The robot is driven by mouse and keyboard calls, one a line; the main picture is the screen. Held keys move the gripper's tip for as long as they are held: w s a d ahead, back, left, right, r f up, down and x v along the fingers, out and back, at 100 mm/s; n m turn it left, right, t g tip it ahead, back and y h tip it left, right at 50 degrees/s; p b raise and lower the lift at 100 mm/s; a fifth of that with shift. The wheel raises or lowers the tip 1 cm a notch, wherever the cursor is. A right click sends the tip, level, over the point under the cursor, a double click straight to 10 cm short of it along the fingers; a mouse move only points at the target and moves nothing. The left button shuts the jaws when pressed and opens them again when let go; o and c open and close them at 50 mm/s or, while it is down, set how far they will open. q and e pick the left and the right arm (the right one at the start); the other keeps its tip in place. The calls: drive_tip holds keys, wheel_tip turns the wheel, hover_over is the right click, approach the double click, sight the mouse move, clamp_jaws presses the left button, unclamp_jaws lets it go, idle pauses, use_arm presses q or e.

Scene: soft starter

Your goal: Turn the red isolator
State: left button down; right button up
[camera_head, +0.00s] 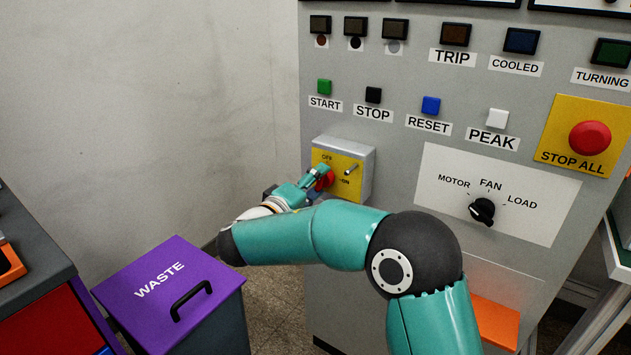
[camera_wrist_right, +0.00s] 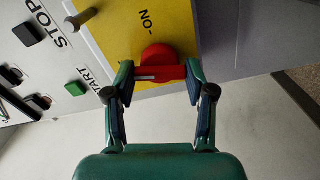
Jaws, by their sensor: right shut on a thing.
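The red isolator (camera_head: 327,180) is a red rotary handle on a yellow plate (camera_head: 351,189) with OFF and ON marks, on a grey box on the panel. My right gripper (camera_head: 318,176) is at the handle and hides part of it. In the right wrist view, the isolator (camera_wrist_right: 159,57) shows as a round red knob with a red bar. The fingers of my right gripper (camera_wrist_right: 160,74) are on either side of that bar, shut on it. The ON mark shows above the knob there. My left gripper is not in view.
A metal toggle (camera_head: 351,168) stands on the same box, right of the handle. START (camera_head: 324,87), STOP and RESET buttons sit above. A black selector knob (camera_head: 482,210) and a red STOP ALL button (camera_head: 589,138) are to the right. A purple WASTE bin (camera_head: 215,284) stands lower left.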

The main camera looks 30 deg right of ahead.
drive_tip(key=shift+n+p, duration=0.5)
drive_tip(key=shift+n, duration=0.9)
drive_tip(key=shift+f, duration=0.15)
drive_tip(key=o, duration=0.9)
drive_tip(key=shift+a, duration=0.3)
drive_tip(key=v, duration=1.1)
drive_tip(key=shift+s+a, duration=0.1)
drive_tip(key=shift+a, duration=0.1)
